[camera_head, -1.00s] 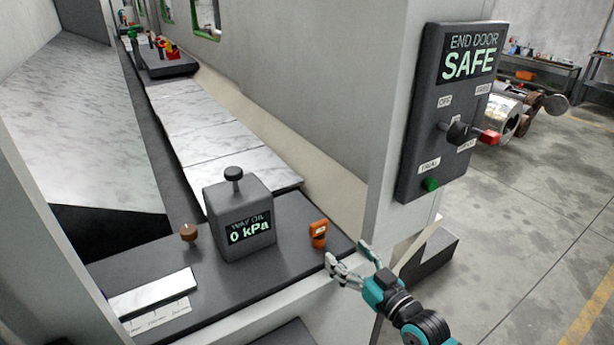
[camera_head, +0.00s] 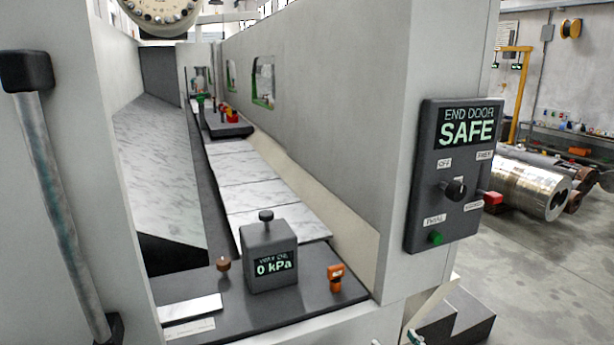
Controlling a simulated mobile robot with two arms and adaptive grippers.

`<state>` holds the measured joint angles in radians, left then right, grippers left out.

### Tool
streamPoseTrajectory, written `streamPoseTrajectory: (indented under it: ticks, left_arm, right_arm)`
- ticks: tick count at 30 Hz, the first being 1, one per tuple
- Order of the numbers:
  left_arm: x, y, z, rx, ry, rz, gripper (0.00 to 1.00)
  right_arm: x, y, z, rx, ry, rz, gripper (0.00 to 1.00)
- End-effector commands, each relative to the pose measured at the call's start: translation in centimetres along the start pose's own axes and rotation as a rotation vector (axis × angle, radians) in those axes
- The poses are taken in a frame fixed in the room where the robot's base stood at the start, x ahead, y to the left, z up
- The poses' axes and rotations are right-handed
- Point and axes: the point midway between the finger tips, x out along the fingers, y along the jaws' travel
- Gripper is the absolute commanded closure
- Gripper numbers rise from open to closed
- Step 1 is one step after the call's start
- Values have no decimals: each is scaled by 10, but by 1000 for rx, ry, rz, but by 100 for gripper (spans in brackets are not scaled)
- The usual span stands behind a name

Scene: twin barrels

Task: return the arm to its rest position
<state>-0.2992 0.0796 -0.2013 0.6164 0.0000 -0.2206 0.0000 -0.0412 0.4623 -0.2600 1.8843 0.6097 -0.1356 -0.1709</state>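My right arm is almost out of the head view; only a small teal and grey bit of it (camera_head: 412,338) shows at the bottom edge, too little to tell its fingers. My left gripper is not in view. The grey way oil unit (camera_head: 270,255) with a black knob on top reads 0 kPa and stands on a dark shelf (camera_head: 330,292). An orange switch (camera_head: 335,278) stands to its right. The end door panel (camera_head: 455,175) reads SAFE, with a black rotary knob (camera_head: 453,188), a green button (camera_head: 436,238) and a red block (camera_head: 493,198) at its right side.
A grey door post with a long handle (camera_head: 60,190) stands at the left. A small brown knob (camera_head: 223,264) and a white plate (camera_head: 190,308) are on the shelf. Shiny metal cylinders (camera_head: 530,185) lie at the right. The floor (camera_head: 560,270) at the right is clear.

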Motion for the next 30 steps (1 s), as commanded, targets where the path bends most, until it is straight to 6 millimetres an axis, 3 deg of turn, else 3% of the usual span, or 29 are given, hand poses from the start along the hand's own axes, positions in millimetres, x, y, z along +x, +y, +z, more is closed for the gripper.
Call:
streamPoseTrajectory:
  ticks: [11, 17, 23, 26, 30]
  left_arm:
    - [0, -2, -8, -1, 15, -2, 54]
    - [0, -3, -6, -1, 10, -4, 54]
    - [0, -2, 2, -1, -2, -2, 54]
    - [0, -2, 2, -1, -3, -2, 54]
    - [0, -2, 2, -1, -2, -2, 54]
  right_arm:
    - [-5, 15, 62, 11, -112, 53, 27]
    - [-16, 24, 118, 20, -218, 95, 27]
    - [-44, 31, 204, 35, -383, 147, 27]
    - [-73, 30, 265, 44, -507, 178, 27]
    - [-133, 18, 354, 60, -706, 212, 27]
